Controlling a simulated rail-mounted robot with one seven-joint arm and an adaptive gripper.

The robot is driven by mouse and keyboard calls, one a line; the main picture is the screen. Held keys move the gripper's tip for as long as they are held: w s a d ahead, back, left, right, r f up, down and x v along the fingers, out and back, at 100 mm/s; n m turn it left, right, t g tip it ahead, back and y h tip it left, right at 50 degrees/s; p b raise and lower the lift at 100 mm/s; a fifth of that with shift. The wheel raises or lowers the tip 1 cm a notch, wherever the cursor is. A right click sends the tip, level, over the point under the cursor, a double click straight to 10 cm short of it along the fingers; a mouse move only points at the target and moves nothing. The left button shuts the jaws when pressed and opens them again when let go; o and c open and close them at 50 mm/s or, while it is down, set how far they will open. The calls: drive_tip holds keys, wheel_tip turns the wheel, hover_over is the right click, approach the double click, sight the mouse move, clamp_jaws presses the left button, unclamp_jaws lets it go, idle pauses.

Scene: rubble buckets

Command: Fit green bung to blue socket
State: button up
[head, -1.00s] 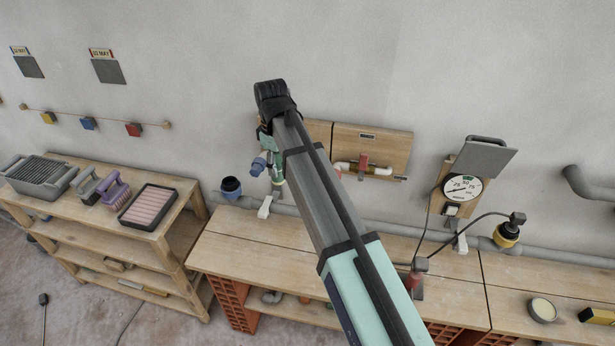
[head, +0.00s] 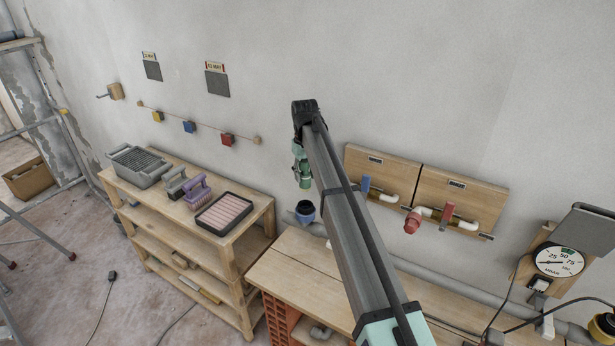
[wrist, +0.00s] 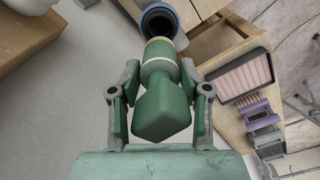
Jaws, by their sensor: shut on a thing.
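The green bung (wrist: 161,105) is in my gripper (wrist: 160,82), clasped between its two fingers, with a pale ring and a narrower yellowish-rimmed end facing away from the wrist. The blue socket (wrist: 160,20) is an open, dark-mouthed ring just beyond that end, partly overlapped by it in the wrist view; I cannot tell the gap. In the head view the blue socket (head: 305,212) sits on the grey pipe by the wall. My gripper (head: 303,170) shows above it, and the bung there is small and hard to separate from the green fingers.
A wooden shelf (head: 238,238) with a grey basket (head: 138,166), brushes and a pink-ribbed tray (head: 224,217) stands left of the socket. The workbench (head: 300,282) lies below. Valve boards (head: 460,197) with a red bung-like part (head: 412,222) and a gauge (head: 559,261) are at right.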

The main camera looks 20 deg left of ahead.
sight(305, 187)
drive_tip(key=shift+r, duration=0.1)
drive_tip(key=shift+f+b, duration=0.75)
drive_tip(key=shift+f, duration=2.1)
drive_tip(key=shift+f, duration=0.15)
drive_tip(key=shift+f, duration=1.15)
drive_tip(key=shift+f, duration=0.45)
drive_tip(key=shift+f+b, duration=0.45)
drive_tip(key=shift+f, duration=0.75)
drive_tip(key=shift+f, duration=0.2)
drive_tip(key=shift+r, duration=0.2)
drive_tip(key=shift+r, duration=0.45)
